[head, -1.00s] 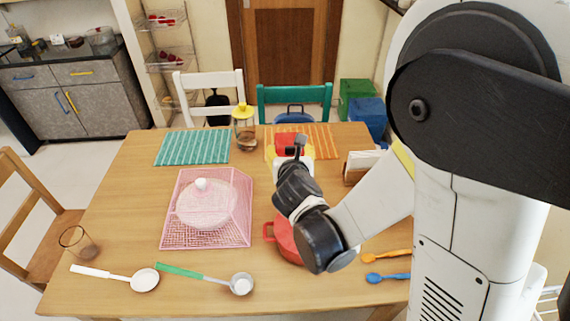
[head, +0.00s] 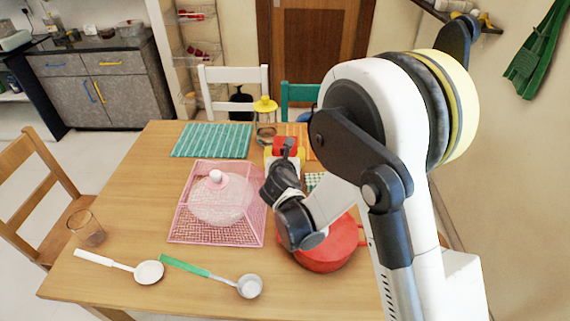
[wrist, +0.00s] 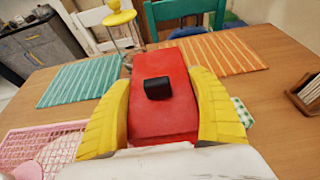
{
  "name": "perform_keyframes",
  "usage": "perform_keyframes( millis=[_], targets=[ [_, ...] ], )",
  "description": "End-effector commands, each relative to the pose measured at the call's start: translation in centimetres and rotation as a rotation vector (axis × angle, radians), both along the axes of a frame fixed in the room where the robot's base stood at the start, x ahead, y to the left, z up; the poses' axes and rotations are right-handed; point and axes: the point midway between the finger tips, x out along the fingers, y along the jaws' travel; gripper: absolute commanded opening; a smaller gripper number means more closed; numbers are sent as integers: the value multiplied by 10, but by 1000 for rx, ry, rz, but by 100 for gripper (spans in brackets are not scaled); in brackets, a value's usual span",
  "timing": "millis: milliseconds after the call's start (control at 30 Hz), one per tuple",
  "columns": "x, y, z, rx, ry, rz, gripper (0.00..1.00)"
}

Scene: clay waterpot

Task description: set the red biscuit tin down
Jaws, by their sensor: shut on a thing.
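The red biscuit tin (wrist: 160,110) is a red box with a small black piece on its top face. In the wrist view it sits between the two yellow fingers of my gripper (wrist: 158,80), which are shut on its sides. In the head view the tin (head: 286,145) shows beyond my black wrist, at the far side of the table in front of the orange striped mat (wrist: 220,53). Its underside is hidden, so I cannot tell whether it touches the table (head: 140,190).
A teal striped mat (head: 212,141) lies left of the tin. A yellow-lidded jar (head: 265,120) stands close behind it. A pink mesh basket (head: 185,225) and red pot (head: 330,250) are nearer. A wooden holder (wrist: 305,100) is at right; a green checked cloth (wrist: 241,112) lies beside my gripper.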

Motion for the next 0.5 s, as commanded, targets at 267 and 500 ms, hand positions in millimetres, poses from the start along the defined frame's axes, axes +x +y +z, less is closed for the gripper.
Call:
perform_keyframes(
  millis=[267,500],
  targets=[
    [0,0,-36,0,0,0,28],
    [0,0,-35,0,0,0,28]
  ],
)
